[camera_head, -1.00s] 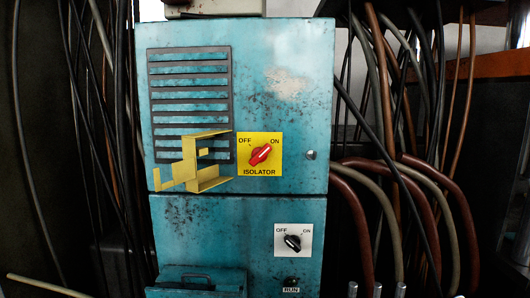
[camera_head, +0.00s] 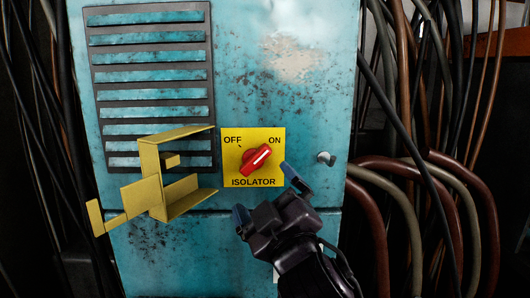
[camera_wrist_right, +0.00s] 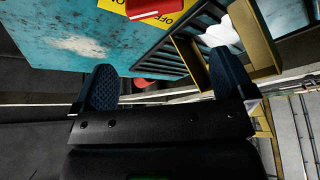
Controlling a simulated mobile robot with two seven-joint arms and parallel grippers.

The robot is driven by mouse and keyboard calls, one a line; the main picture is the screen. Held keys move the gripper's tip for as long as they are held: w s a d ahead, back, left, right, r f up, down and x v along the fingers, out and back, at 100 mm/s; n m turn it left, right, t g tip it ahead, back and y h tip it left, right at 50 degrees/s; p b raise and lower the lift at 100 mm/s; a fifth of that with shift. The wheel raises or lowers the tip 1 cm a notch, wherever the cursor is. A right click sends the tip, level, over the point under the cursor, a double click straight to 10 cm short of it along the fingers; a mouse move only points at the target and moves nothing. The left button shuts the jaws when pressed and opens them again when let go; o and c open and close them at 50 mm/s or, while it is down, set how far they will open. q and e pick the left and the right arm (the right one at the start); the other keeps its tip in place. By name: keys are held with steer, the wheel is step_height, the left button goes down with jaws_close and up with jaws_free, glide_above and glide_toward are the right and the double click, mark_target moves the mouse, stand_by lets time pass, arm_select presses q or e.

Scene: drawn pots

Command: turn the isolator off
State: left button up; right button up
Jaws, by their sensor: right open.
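The red isolator knob (camera_head: 256,159) sits on a yellow plate (camera_head: 232,172) marked OFF, ON and ISOLATOR. Its pale pointer slants up right, toward ON. Part of the red knob (camera_wrist_right: 148,8) shows at the top edge of the right wrist view. My right gripper (camera_head: 267,197) is open in front of the cabinet, just below and right of the knob, and appears clear of it. Its two fingers stand apart and empty in the right wrist view (camera_wrist_right: 166,82). My left gripper is not in view.
A yellow bracket (camera_head: 150,190) juts out left of the plate, close to the gripper's left side. It also shows in the right wrist view (camera_wrist_right: 253,40). The blue cabinet (camera_head: 330,90) has a vent grille (camera_head: 210,80) and a small round knob (camera_head: 325,158). Thick cables (camera_head: 410,200) hang at right.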

mark_target(253, 161)
steer(key=shift+h, duration=0.6)
steer(key=x, duration=0.3)
steer(key=p+x, duration=0.1)
steer(key=x, duration=0.2)
steer(key=p+x, duration=0.1)
steer(key=x, duration=0.2)
steer(key=shift+w+d, duration=0.25)
steer(key=shift+w, duration=0.05)
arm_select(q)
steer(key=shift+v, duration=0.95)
arm_select(e)
steer(key=shift+w+a+r, duration=0.15)
steer(key=shift+w, duration=0.4)
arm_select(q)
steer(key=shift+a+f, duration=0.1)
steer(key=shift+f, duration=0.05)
arm_select(e)
steer(key=shift+c, duration=0.2)
steer(key=c, duration=0.8)
